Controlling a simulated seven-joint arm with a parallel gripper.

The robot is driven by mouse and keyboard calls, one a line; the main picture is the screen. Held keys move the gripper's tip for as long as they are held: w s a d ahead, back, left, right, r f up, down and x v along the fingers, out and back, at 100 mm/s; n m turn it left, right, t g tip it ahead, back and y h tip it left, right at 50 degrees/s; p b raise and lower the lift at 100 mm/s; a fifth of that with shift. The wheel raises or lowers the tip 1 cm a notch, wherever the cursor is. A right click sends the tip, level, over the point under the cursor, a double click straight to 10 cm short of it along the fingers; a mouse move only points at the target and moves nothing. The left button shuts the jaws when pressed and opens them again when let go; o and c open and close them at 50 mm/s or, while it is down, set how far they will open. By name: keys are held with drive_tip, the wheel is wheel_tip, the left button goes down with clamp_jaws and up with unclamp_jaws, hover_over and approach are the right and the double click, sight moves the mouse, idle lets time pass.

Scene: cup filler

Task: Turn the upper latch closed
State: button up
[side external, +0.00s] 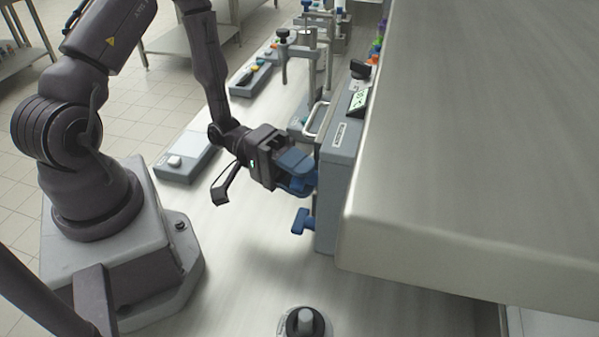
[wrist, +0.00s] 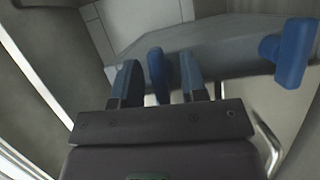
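My gripper (side external: 303,174) reaches the front of a grey machine (side external: 344,150) with its blue fingers. In the wrist view, my gripper (wrist: 160,80) has the upper latch (wrist: 158,72), a bright blue handle, between its two fingers. In the side view the fingers hide the upper latch. The lower latch (side external: 301,221), a blue T-shaped handle, sits below my gripper and also shows at the right of the wrist view (wrist: 290,52).
A metal bar handle (side external: 317,119) sticks out of the machine just above my gripper. A large pale panel (side external: 480,150) covers the right side. A round grey-topped object (side external: 306,323) stands at the front. A grey control box (side external: 188,157) lies on the left. The counter between is clear.

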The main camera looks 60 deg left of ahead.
clamp_jaws()
drive_tip(key=shift+n, duration=0.5)
unclamp_jaws()
drive_tip(key=shift+a, duration=0.15)
drive_tip(key=v, duration=1.2)
drive_tip(key=shift+s+a+f, duration=0.2)
drive_tip(key=shift+a+f, duration=0.1)
drive_tip(key=shift+a, duration=0.05)
